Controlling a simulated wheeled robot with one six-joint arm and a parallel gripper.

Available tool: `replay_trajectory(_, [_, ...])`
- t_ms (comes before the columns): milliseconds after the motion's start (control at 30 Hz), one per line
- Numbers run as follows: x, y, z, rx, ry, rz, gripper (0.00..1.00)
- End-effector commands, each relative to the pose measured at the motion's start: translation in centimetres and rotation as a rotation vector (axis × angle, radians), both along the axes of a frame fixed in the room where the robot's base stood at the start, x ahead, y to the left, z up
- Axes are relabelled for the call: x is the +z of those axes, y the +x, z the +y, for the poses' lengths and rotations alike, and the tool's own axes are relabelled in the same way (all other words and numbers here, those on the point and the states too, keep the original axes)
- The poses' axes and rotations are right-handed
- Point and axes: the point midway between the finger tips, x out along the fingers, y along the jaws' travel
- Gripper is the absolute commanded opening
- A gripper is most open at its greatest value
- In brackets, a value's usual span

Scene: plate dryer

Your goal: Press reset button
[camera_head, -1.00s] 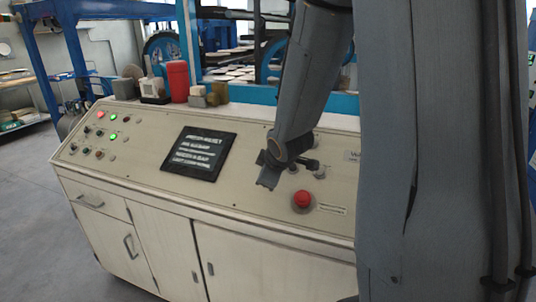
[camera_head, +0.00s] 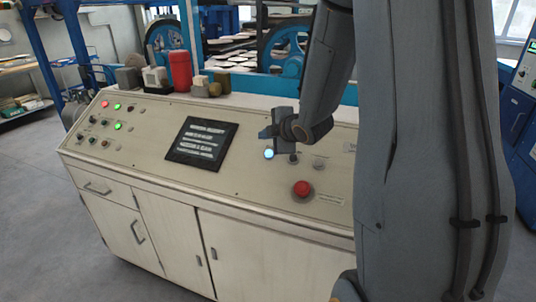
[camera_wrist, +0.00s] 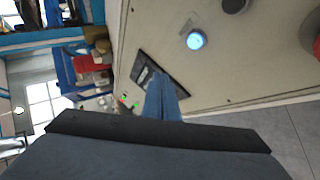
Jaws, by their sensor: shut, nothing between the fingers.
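A round button glowing pale blue (camera_head: 269,154) sits on the sloped cream console panel; it also shows in the wrist view (camera_wrist: 196,40). I cannot read any label that marks it as the reset button. My gripper (camera_head: 265,133) is just above and behind it in the head view, apart from it, with the fingers pointing left. In the wrist view my shut, empty fingers (camera_wrist: 158,80) lie to the lower left of the button. A red mushroom button (camera_head: 302,189) is nearer the console's front edge, to the right.
The console panel (camera_head: 245,178) also carries a dark screen (camera_head: 201,143), several small lights and knobs at the left, and a grey knob (camera_head: 319,164) right of the blue button. A red canister (camera_head: 180,71) and small blocks stand along its back edge.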

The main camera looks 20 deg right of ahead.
Motion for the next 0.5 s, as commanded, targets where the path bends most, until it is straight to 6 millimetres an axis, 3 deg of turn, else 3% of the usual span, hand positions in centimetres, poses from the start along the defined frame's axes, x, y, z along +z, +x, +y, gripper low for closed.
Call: replay_trajectory(500, [-5.8,2.3,-2.3,-0.001,0.000,0.000,0.00])
